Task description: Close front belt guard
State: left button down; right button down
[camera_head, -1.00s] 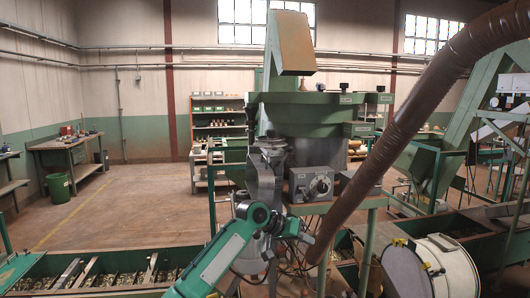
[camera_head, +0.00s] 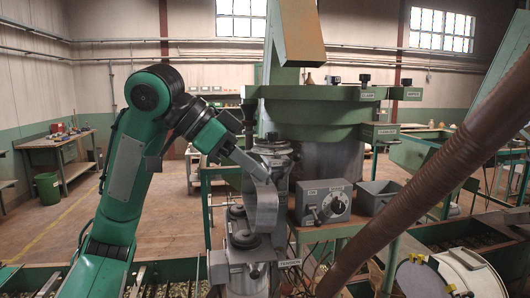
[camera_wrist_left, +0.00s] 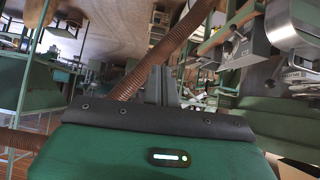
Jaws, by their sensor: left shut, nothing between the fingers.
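The front belt guard looks to be the curved bare-metal band (camera_head: 265,207) on the front of the green hopper machine, between an upper round metal housing (camera_head: 273,152) and a lower pulley housing (camera_head: 243,232). I cannot tell how far it stands open. My left gripper (camera_head: 262,175) comes in from the upper left, with its fingertips at the band's upper edge. I cannot tell whether they touch it. In the left wrist view its grey fingers (camera_wrist_left: 161,84) are together, with nothing between them. My right gripper is not in view.
A grey control box (camera_head: 323,202) with a knob stands right of the band. A thick brown hose (camera_head: 430,190) crosses the right side. A white drum (camera_head: 465,275) stands at lower right. Open floor (camera_head: 60,235) and a workbench (camera_head: 57,150) lie at left.

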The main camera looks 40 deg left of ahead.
aim_at(261, 200)
jog(key=i+j, duration=0.95)
jog(key=j, duration=0.2)
